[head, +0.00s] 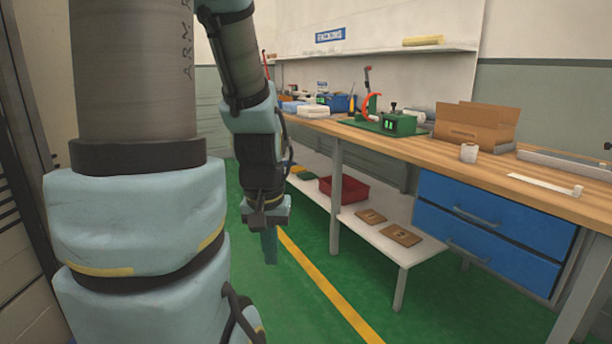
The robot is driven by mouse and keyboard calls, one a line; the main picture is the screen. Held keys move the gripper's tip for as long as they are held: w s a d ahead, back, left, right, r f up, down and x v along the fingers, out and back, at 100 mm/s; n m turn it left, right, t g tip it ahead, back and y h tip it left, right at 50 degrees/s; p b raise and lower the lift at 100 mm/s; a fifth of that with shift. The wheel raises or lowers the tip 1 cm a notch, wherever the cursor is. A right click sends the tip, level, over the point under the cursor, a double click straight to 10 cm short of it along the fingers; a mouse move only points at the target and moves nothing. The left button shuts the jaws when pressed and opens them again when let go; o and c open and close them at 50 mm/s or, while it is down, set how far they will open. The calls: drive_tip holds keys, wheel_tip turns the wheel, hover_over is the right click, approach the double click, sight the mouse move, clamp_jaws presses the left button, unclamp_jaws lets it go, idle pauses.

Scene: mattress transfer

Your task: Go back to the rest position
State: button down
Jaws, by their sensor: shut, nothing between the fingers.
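My gripper (269,245) hangs at the end of my arm, left of the middle of the head view. It points down over the green floor, and its fingers are together with nothing seen between them. It is to the left of the workbench (455,160) and apart from it. My large arm links fill the left side of the view and hide what lies behind them.
Blue drawers (490,229) hang below. A low shelf (408,252) holds a red bin (344,189) and brown pieces (400,235). Floor beside the yellow line (322,284) is clear.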

wheel_tip(320, 180, up, 14)
drive_tip(key=p, duration=1.1)
drive_tip(key=shift+p, duration=0.35)
